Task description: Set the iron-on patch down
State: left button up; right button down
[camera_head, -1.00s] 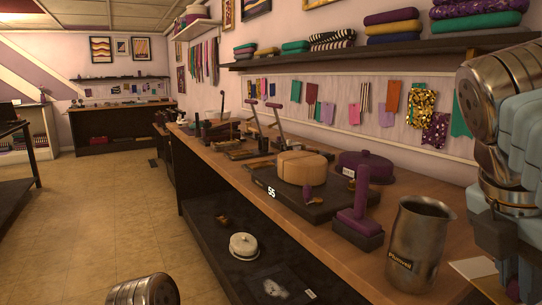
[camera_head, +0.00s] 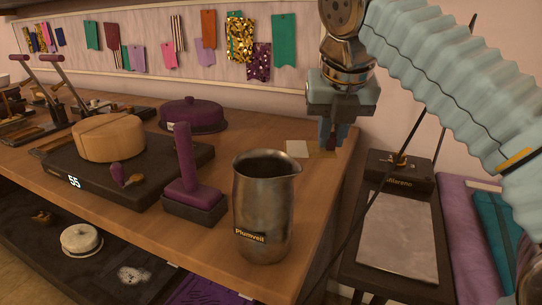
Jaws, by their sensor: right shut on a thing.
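My right gripper (camera_head: 332,143) points down over the back right end of the wooden counter (camera_head: 330,180), near the wall. Its fingers are shut on a small dark purple piece, which I take to be the iron-on patch (camera_head: 331,145). The fingers hide most of it, and I cannot tell whether it touches the counter. A flat cream square (camera_head: 297,148) lies on the counter just left of the fingers. My left gripper is out of view.
A metal pitcher (camera_head: 265,210) labelled Plumveil stands at the counter's front right. Left of it are a purple-handled stand (camera_head: 184,165), a black platform with a round wooden block (camera_head: 108,138), and a purple lidded dish (camera_head: 193,115). A lower black press (camera_head: 398,178) stands beyond the counter's right edge.

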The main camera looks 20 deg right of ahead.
jog(key=w+a+f, duration=0.1)
jog(key=w+f, duration=0.1)
jog(key=w, duration=0.1)
jog(key=w+f, duration=0.3)
jog(key=w+a+f, duration=0.1)
jog(key=w+f, duration=0.1)
jog(key=w, duration=0.1)
jog(key=shift+w+a+f, duration=0.1)
jog(key=shift+a+f, duration=0.1)
jog(key=shift+a, duration=0.1)
jog(key=shift+w+f, duration=0.2)
jog(key=shift+f, duration=0.05)
jog(key=shift+w+a+f+b, duration=0.15)
jog(key=shift+f+b, duration=0.15)
jog(key=shift+f, duration=0.6)
jog(key=shift+w+d+f+b, duration=0.1)
jog(key=shift+f+b, duration=0.2)
jog(key=shift+f, duration=0.6)
jog(key=shift+f, duration=0.2)
jog(key=c, duration=1.1)
grip_release()
jog(key=shift+r, duration=0.1)
